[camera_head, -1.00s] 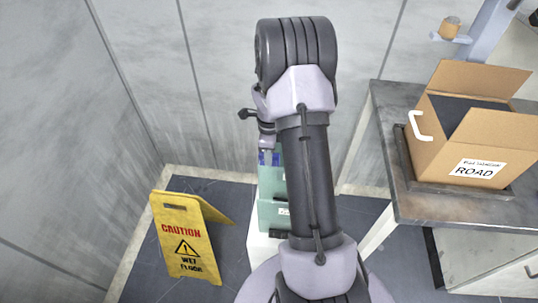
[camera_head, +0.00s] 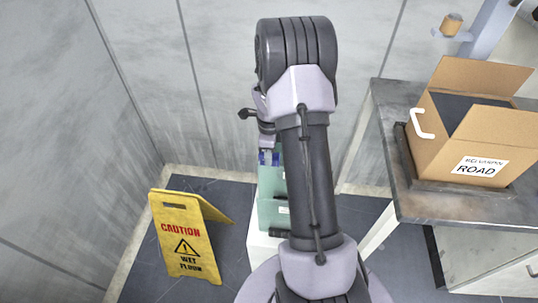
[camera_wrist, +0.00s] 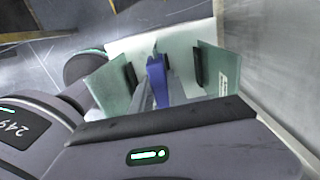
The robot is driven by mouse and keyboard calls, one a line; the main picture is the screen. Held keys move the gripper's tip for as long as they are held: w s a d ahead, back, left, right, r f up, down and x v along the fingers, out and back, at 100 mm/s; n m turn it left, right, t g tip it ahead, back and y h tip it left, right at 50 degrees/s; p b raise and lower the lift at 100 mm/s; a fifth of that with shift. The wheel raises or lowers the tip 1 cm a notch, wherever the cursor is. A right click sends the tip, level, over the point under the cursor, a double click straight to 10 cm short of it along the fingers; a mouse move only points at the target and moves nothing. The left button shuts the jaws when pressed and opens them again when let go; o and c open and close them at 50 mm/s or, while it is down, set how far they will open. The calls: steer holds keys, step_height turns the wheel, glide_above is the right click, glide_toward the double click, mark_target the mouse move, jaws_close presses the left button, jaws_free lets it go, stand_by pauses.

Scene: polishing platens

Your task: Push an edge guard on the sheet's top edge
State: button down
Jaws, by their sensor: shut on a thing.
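My gripper (camera_wrist: 160,88) points down, its two grey fingers shut on a blue piece (camera_wrist: 157,80) that looks like the edge guard. In the head view the blue piece (camera_head: 268,158) shows just left of my arm, over the greenish sheets. One pale green sheet (camera_wrist: 108,92) stands left of the fingers in the wrist view, another green sheet (camera_wrist: 230,72) with a label stands to the right. The head view shows a labelled green sheet (camera_head: 272,213) partly behind my arm. Whether the blue piece touches a sheet edge is hidden.
Black strips (camera_wrist: 198,65) stand beside the sheets on a white stand (camera_head: 260,246). A yellow wet-floor sign (camera_head: 185,235) stands at left. At right, a grey bench (camera_head: 425,206) bears an open cardboard box (camera_head: 440,148). Grey wall panels (camera_head: 225,80) close off the back.

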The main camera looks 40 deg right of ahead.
steer(key=shift+f+b, duration=1.6)
steer(key=shift+f, duration=0.05)
stand_by(1.4)
stand_by(0.4)
steer(key=c, duration=1.2)
jaws_free()
step_height(320, 180, up, 18)
steer(key=p, duration=0.7)
steer(key=shift+f, duration=0.25)
